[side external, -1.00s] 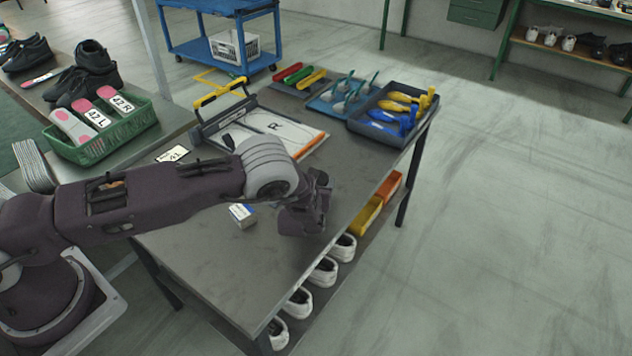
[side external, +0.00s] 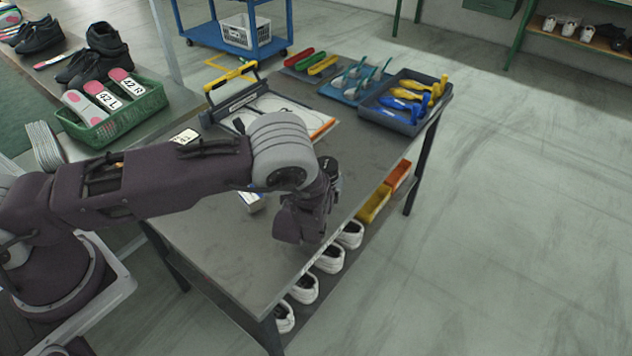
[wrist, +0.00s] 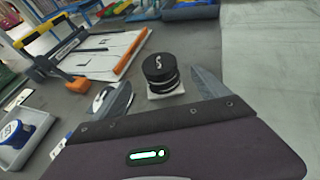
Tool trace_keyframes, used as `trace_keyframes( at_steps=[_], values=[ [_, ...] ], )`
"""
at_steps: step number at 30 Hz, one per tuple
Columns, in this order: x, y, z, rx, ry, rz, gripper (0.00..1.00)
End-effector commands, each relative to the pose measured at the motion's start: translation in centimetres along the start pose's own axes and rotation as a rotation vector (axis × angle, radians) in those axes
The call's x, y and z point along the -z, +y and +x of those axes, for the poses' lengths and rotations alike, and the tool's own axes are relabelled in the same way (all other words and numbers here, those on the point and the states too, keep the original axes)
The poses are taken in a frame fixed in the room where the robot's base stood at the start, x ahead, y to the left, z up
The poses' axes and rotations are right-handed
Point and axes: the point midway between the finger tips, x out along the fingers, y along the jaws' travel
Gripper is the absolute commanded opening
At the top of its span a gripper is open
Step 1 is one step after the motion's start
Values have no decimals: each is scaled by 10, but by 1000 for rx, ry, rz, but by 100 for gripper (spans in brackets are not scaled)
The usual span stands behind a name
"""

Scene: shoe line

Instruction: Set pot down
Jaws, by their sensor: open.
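The pot (wrist: 160,70) is dark and round, with a white S on its black lid. In the wrist view it stands upright on a small pale square (wrist: 167,94) on the table. My gripper (wrist: 163,78) is open, with one finger to the left of the pot and one to the right. A gap shows on the right side; I cannot tell whether either finger touches it. In the side view my gripper (side external: 306,215) is over the front part of the table (side external: 225,255), and its fingertips are hidden.
A grey tray with a blue-lidded pot (wrist: 18,131) is at left in the wrist view. A small box (side external: 252,202) is partly behind my arm. A yellow-handled frame (side external: 232,85) and a tool tray (side external: 405,125) stand farther back. White shoes (side external: 328,259) sit on the shelf below.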

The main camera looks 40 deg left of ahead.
Motion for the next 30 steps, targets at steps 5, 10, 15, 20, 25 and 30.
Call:
trace_keyframes(
  at_steps=[5,10,15,20,25,30],
  values=[
    [0,0,-32,1,0,0,85],
    [0,0,-41,-1,-1,-1,85],
    [-10,5,-42,-25,-7,-35,85],
    [-96,67,-70,-277,-42,-393,85],
    [-165,165,-157,-647,-35,-991,85],
    [-178,214,-273,-923,52,-1649,85]
  ],
)
